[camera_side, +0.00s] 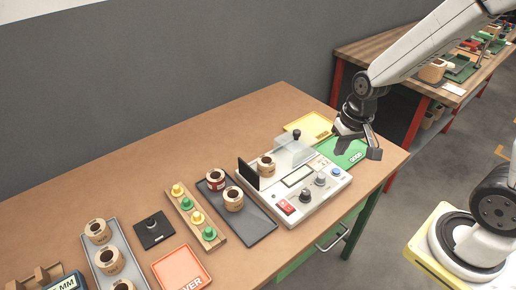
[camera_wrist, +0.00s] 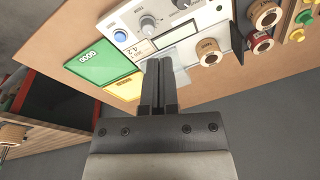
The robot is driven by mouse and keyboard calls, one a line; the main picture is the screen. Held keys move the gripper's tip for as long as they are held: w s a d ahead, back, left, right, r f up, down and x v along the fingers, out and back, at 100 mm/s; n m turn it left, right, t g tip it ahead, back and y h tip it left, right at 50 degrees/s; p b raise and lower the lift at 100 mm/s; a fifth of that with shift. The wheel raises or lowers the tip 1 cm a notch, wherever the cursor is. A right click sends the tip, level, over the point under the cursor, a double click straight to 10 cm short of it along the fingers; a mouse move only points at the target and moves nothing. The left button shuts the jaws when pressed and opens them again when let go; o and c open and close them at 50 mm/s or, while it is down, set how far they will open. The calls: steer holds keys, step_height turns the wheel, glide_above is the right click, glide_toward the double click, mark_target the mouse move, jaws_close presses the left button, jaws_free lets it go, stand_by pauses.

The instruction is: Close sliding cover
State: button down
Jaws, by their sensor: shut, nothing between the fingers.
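The white tester (camera_side: 311,191) stands near the right end of the bench. Its clear sliding cover (camera_side: 293,150) is at the back right of the tester, with a dark knob (camera_side: 297,134) by it. A tan coil (camera_side: 266,166) sits uncovered on the tester, left of the cover, beside an upright black plate (camera_side: 248,174). In the wrist view the cover (camera_wrist: 183,57) is partly behind my gripper (camera_wrist: 159,62), and the coil (camera_wrist: 209,53) is to its right. My gripper is shut and empty, close to the cover; I cannot tell whether they touch.
A green GOOD mat (camera_side: 346,153) and a yellow tray (camera_side: 309,127) lie right of and behind the tester. A dark tray (camera_side: 258,226) with two coils and a wooden strip (camera_side: 196,215) with colored pegs stand left. An orange tray (camera_side: 181,269) lies in front.

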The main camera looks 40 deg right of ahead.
steer(key=w+d+f+m+t+y, duration=0.1)
steer(key=w+d+m+y, duration=0.2)
steer(key=w+d+m, duration=0.3)
steer(key=w+d+f+m+t+y, duration=0.1)
steer(key=w+d+m+y, duration=0.3)
steer(key=d+m, duration=0.9)
steer(key=w, duration=0.3)
steer(key=shift+d, duration=0.2)
steer(key=shift+w+a+f, duration=0.1)
steer(key=shift+f, duration=0.1)
glide_toward(307, 138)
steer(key=x, duration=0.4)
steer(key=shift+w+a+f, duration=0.1)
steer(key=shift+w+a, duration=0.25)
steer(key=shift+a, duration=0.2)
steer(key=shift+w+a+f, duration=0.1)
steer(key=shift+w+a, duration=0.2)
steer(key=shift+a, duration=0.2)
steer(key=shift+w+a, duration=0.3)
steer(key=shift+a, duration=0.3)
steer(key=shift+a, duration=0.1)
